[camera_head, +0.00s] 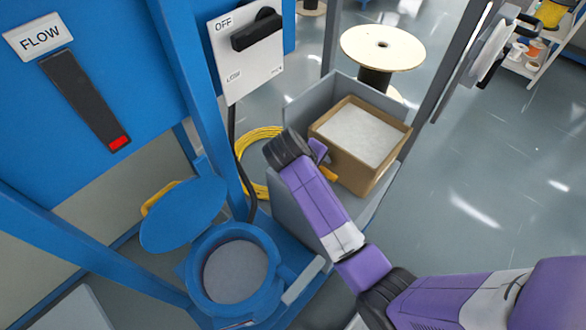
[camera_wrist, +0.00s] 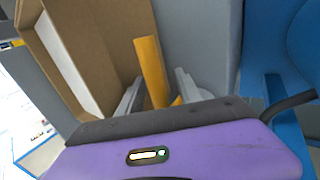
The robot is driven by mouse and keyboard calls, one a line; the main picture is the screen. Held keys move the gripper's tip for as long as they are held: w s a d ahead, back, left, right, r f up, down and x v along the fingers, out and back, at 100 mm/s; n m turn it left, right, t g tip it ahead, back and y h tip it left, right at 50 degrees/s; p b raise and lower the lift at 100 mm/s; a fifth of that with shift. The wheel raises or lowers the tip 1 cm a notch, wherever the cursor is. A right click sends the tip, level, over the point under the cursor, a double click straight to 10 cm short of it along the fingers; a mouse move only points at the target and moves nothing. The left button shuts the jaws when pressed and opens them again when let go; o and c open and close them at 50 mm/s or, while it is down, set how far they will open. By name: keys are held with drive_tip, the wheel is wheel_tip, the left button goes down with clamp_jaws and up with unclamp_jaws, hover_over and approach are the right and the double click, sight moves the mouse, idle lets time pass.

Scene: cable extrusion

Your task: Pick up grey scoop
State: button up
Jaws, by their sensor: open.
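My gripper (camera_wrist: 158,85) is open in the wrist view, its two grey fingers apart. An upright orange-yellow bar (camera_wrist: 150,60) shows between and just beyond them, beside the outer wall of a brown box; I cannot tell whether the fingers touch it. In the head view a small yellow-orange piece (camera_head: 328,173) shows by the near left corner of the box, beside my wrist. No grey scoop body can be made out in either view; the bar may be part of it.
The brown box (camera_head: 350,167) of white pellets sits in a grey holder (camera_head: 306,107). It also shows in the wrist view (camera_wrist: 107,45). A blue hopper (camera_head: 197,290) with its lid (camera_head: 183,213) raised stands at lower left. A yellow cable coil (camera_head: 245,150) lies behind my wrist.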

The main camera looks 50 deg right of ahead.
clamp_jaws()
idle(1.3)
